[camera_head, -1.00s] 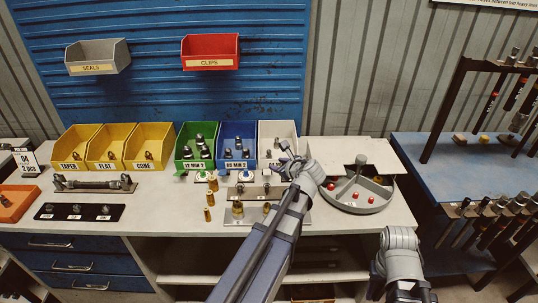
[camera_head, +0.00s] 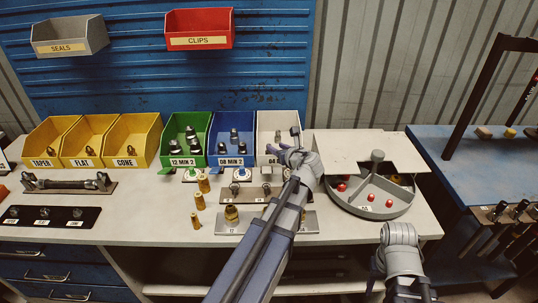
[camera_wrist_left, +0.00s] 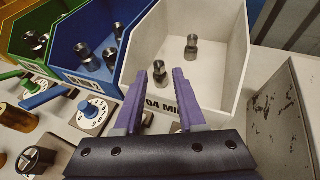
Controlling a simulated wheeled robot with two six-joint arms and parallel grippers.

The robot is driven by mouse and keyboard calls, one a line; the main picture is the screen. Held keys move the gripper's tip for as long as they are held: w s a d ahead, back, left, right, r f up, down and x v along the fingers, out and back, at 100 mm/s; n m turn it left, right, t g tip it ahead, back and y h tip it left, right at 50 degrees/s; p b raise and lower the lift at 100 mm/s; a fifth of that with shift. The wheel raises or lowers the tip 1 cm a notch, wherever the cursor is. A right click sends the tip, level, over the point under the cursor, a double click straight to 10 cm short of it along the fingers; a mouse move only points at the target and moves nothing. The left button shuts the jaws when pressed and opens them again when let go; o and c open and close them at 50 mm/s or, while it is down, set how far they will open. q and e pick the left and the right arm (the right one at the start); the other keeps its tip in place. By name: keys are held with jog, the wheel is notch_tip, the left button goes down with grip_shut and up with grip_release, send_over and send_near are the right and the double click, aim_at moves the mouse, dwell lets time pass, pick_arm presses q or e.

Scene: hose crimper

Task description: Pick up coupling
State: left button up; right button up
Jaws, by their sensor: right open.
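My left gripper (camera_head: 282,150) is at the front of a white bin (camera_head: 265,125), with its purple fingers pointing into it. In the left wrist view the fingers (camera_wrist_left: 156,95) are spread apart with nothing between them. Two metal couplings stand inside the white bin (camera_wrist_left: 228,85): a nearer coupling (camera_wrist_left: 159,72) just beyond the fingertips, seen in the gap, and a farther coupling (camera_wrist_left: 191,47) to its right.
A blue bin (camera_head: 233,128) and a green bin (camera_head: 188,128), with fittings inside, stand left of the white bin. Dials (camera_head: 237,174) and brass pieces (camera_head: 196,200) are in front. A round grey tray (camera_head: 400,207) with red pieces lies right of my left arm.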

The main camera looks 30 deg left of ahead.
pick_arm(q)
jog(key=shift+w+f, duration=0.15)
jog(key=shift+f, duration=0.05)
jog(key=shift+b+x, duration=0.45)
jog(key=shift+x, duration=0.6)
jog(key=shift+w+a+f, duration=0.1)
jog(key=shift+a, duration=0.15)
jog(key=b+x, duration=0.1)
jog(key=x, duration=0.1)
jog(key=b+x, duration=0.1)
jog(key=x, duration=0.2)
jog(key=shift+f+b, duration=0.25)
jog(key=shift+b, duration=0.05)
jog(key=shift+c, duration=0.4)
grip_shut()
